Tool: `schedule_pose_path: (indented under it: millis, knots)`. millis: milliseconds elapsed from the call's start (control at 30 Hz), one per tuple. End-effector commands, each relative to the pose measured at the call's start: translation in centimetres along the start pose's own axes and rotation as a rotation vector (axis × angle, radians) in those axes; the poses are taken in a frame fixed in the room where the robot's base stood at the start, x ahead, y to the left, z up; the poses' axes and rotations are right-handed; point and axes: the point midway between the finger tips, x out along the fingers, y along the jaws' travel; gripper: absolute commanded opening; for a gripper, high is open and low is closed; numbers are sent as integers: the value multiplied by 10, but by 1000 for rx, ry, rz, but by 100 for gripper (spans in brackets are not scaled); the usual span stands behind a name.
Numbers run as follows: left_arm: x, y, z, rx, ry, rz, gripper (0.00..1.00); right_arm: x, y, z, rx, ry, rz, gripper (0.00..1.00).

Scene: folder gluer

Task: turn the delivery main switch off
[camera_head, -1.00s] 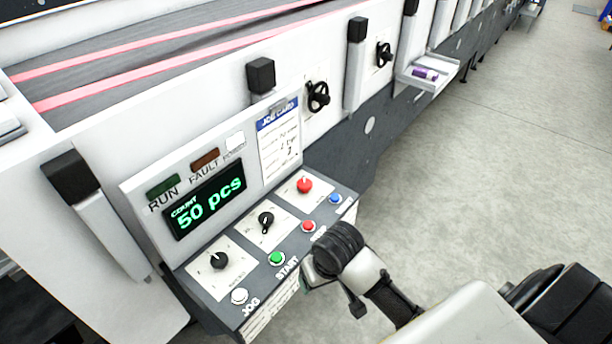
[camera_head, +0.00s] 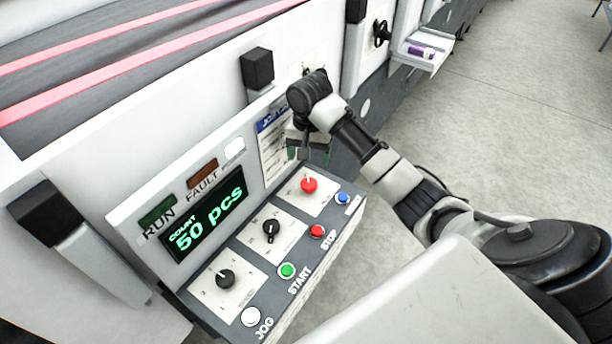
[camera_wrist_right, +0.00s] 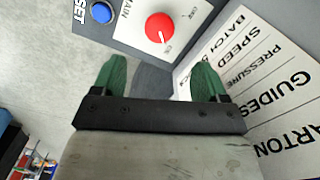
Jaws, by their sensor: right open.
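The main switch is a red rotary knob (camera_head: 309,185) on a white plate at the far right of the console's sloped panel. In the right wrist view the red knob (camera_wrist_right: 160,27) is beside the word "MAIN"; a white mark on it points towards a small label that I cannot read surely. My right gripper (camera_wrist_right: 155,75) is open, its two green fingers apart with nothing between them. The knob lies just beyond the fingertips and is not touched. In the head view my right gripper is above the panel's back right, partly hidden by its wrist. My left gripper is not in view.
Close to the switch are a blue button (camera_head: 342,198) and a red stop button (camera_head: 317,231). A black selector (camera_head: 271,230), black knob (camera_head: 225,279) and green start button (camera_head: 287,270) sit further left. The job card (camera_head: 273,145) stands behind the panel.

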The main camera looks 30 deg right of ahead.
Motion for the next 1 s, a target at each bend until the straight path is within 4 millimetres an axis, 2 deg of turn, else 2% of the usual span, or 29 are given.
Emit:
schedule_pose_path:
  millis: [267, 500, 667, 900, 933, 1000]
  knots:
    - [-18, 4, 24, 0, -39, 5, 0, 51, 0, 2, -2, -4, 3, 74]
    - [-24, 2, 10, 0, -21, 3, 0, 86, 0, 1, -4, -1, 1, 74]
    - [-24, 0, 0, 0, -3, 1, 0, 96, 0, 1, -4, 0, 0, 74]
    - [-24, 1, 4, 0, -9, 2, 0, 97, 0, 1, -4, 1, -1, 74]
    - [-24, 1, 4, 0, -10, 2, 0, 97, 0, 1, -4, 1, -1, 72]
    - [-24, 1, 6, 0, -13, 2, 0, 97, 0, 1, -4, 1, -1, 61]
